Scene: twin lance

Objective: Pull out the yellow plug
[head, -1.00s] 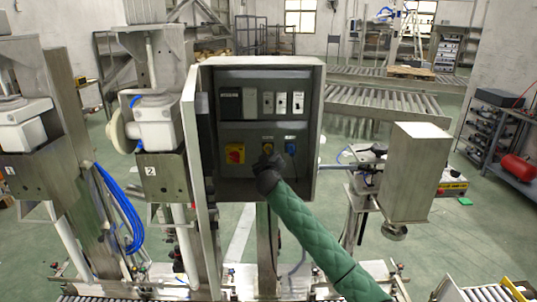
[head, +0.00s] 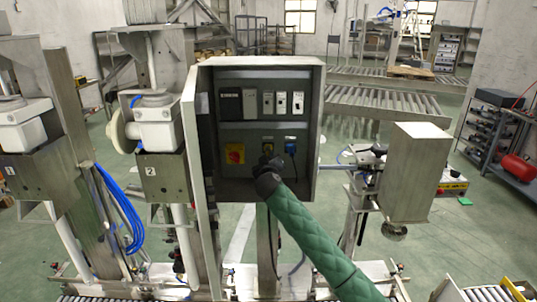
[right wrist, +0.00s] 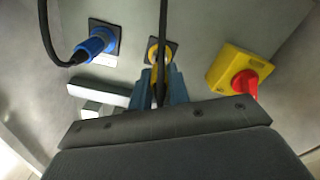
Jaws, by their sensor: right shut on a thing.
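The yellow plug (right wrist: 153,50) sits at its dark square socket plate in the middle of the panel in the right wrist view, with a black cable running from it. My right gripper (right wrist: 161,85) is shut on it, with a blue-grey finger on each side. In the head view my right gripper (head: 268,163) is at the lower middle of the open cabinet and hides most of the plug. I cannot tell how deep the plug sits in its socket. My left gripper is not in view.
A blue plug (right wrist: 92,45) with a black cable is beside the yellow one. A yellow box with a red rotary switch (right wrist: 243,82) is on the other side. The steel cabinet (head: 318,120) walls enclose the panel, and its door (head: 192,150) stands open at left.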

